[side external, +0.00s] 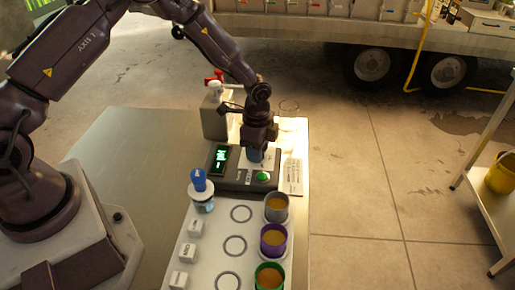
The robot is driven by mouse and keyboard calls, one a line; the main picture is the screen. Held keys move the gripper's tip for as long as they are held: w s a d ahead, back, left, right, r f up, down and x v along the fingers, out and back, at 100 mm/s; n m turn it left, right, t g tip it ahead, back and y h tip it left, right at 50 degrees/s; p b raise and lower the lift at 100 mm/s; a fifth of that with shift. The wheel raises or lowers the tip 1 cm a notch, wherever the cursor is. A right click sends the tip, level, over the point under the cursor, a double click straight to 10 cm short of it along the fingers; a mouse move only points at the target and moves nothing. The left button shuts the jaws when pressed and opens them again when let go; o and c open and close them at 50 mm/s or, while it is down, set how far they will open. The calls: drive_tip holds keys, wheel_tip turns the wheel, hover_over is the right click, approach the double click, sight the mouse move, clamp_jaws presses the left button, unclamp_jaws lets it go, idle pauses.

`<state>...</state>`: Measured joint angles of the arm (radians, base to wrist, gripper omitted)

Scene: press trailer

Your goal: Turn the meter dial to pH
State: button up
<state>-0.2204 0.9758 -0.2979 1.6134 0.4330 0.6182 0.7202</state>
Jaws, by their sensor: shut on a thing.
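The meter (233,183) is a dark box near the far end of the table, with a lit green display (220,158) on its left and a green button (263,176) at its front right. My gripper (257,150) points down over the meter and is shut on the blue dial (255,156) on its top. The fingers cover most of the dial, so its pointer and the pH mark cannot be read. The display text is too small to read.
A white tray (210,241) holds grey, purple and green cups (273,238) on its right and a blue-topped bottle (201,197) at its upper left. A pale bottle with a red top (215,112) stands behind the meter. The table's left part (120,150) is clear.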

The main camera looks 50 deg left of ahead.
drive_tip(key=shift+m, duration=1.5)
drive_tip(key=o, duration=0.9)
drive_tip(key=shift+r, duration=0.15)
wheel_tip(320, 180, up, 13)
drive_tip(key=shift+f, duration=0.1)
